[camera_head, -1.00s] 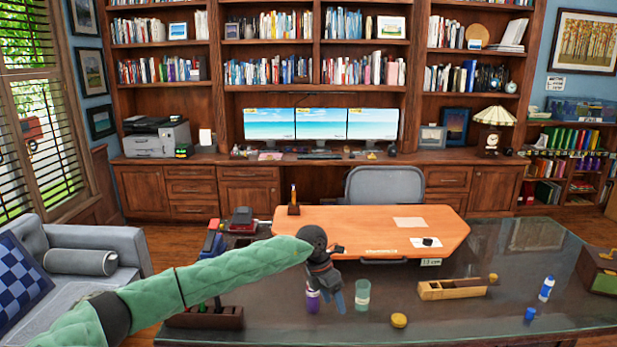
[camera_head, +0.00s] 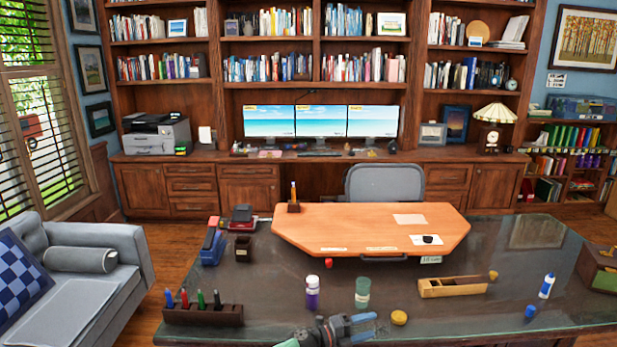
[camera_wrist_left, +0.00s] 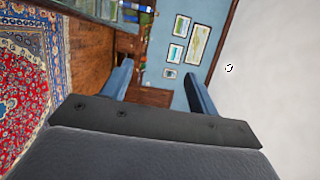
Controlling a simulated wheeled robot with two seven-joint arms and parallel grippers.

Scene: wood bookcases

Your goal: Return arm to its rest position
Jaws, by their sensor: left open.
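My left gripper (camera_head: 362,328) shows at the bottom middle of the head view, low at the near edge of the dark desk (camera_head: 270,290). Its blue fingers are apart with nothing between them. In the left wrist view the two blue fingers (camera_wrist_left: 160,90) are spread, with only the far room behind them. Most of my left arm is below the picture. My right gripper is not in view.
On the desk stand a purple bottle (camera_head: 312,293), a green jar (camera_head: 362,293), a yellow lid (camera_head: 399,317), a wooden tray (camera_head: 453,288) and a pen holder (camera_head: 203,315). A grey sofa (camera_head: 120,245) is at left.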

